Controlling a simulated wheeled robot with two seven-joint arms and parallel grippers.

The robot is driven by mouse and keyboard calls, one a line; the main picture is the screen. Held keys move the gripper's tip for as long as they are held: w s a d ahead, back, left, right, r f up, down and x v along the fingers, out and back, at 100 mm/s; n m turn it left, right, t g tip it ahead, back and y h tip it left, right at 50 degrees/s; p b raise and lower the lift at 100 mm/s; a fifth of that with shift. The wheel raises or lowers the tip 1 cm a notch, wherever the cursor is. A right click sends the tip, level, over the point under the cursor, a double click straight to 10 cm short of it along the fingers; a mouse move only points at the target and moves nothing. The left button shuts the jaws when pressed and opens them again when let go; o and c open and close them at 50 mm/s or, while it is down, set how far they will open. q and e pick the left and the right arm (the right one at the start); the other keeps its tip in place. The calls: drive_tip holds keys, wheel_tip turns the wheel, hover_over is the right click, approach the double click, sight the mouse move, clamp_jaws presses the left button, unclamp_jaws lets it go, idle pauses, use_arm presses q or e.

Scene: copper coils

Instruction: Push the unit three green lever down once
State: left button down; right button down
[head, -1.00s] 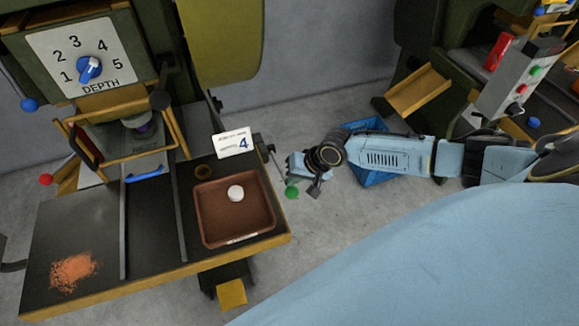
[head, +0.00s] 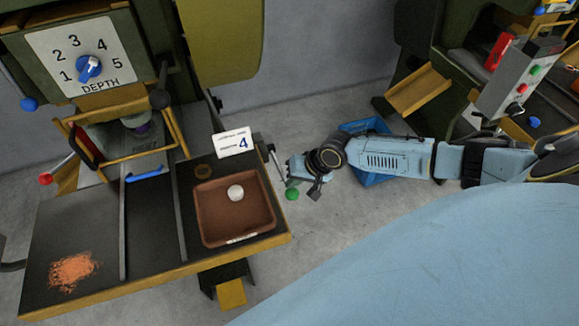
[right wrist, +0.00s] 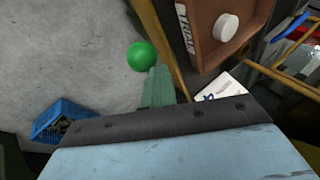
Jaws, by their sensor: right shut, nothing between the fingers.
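A green ball knob (head: 291,194) sits on the end of a thin lever rod at the right side of the near machine. It also shows in the right wrist view (right wrist: 141,56). My right gripper (head: 291,168) is shut and empty, close beside the rod and just above the knob in the head view. In the right wrist view its closed fingers (right wrist: 159,84) point toward the knob, which lies just past their tips; whether they touch I cannot tell. No unit number is readable; a white card (head: 232,143) on the machine shows a 4. My left gripper is out of view.
A brown tray (head: 212,235) with a white disc (head: 236,193) sits on the machine bed, left of the knob. A blue crate (head: 372,177) stands on the floor behind my right arm. Another machine with a button box (head: 520,80) is at the right.

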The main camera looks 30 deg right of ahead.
drive_tip(key=shift+s+f, duration=0.1)
wheel_tip(320, 180, up, 6)
drive_tip(key=w+p, duration=0.2)
drive_tip(key=p, duration=0.2)
drive_tip(key=shift+d+f, duration=0.2)
idle(0.3)
drive_tip(key=shift+w, duration=0.1)
drive_tip(key=r+p, duration=0.1)
drive_tip(key=w+r+p, duration=0.1)
drive_tip(key=r, duration=0.1)
drive_tip(key=r+p, duration=0.1)
drive_tip(key=p, duration=0.1)
drive_tip(key=shift+w+d+r, duration=0.2)
drive_tip(key=shift+w+r, duration=0.15)
idle(0.8)
